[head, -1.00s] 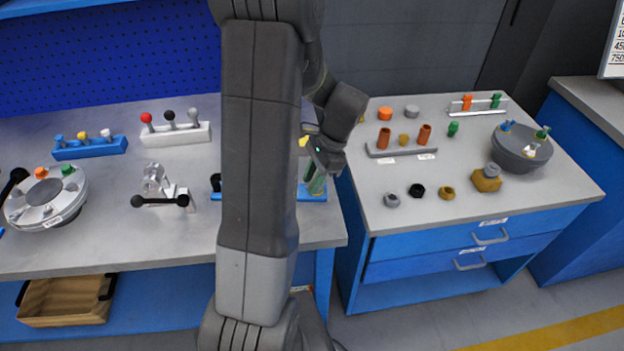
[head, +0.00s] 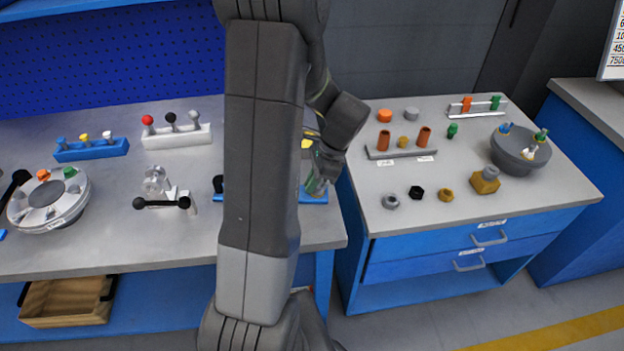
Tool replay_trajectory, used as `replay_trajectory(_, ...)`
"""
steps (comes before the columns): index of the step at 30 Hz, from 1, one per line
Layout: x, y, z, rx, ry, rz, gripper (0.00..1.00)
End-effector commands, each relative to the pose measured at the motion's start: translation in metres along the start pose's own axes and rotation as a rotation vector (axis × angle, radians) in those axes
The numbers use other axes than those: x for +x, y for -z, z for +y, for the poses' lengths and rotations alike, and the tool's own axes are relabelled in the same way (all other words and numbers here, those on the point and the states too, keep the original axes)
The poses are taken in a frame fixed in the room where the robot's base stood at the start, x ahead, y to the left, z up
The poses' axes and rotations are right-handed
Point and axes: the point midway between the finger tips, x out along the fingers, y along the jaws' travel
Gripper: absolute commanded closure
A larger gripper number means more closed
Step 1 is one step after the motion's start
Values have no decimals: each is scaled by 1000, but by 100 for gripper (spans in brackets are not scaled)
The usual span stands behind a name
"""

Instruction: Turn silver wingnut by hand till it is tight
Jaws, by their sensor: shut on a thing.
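My gripper (head: 316,184) is low over a blue base (head: 318,198) at the right end of the left bench. It is shut on a small part. The fingers and my arm hide that part, so I cannot tell its kind; a greenish tint shows there. A round silver flanged shell (head: 62,208) lies at the far left, with orange (head: 43,175) and green (head: 69,172) knobs on its rim and a small silver piece, perhaps a wingnut, near its front. A grey round shell (head: 508,158) on the right bench carries blue, green and whitish wingnuts (head: 528,154).
A clear-and-metal fixture with a black double-ended handle (head: 163,203) stands left of my arm. Knob racks (head: 178,138) stand behind it. Several loose nuts (head: 416,192) and an orange-peg rack (head: 404,151) are on the right bench. A gap separates the benches.

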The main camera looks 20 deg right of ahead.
Motion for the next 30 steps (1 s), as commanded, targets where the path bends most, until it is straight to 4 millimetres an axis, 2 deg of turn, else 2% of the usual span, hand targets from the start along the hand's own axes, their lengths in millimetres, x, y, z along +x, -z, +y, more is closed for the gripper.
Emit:
replay_trajectory(10,0,0,-1,37,17,0,100)
replay_trajectory(12,0,0,-1,36,16,0,82)
replay_trajectory(14,0,0,-1,36,16,0,72)
replay_trajectory(24,-4,0,-1,35,17,0,72)
replay_trajectory(26,-9,0,-1,35,17,-1,72)
replay_trajectory(30,-34,0,-1,34,20,2,72)
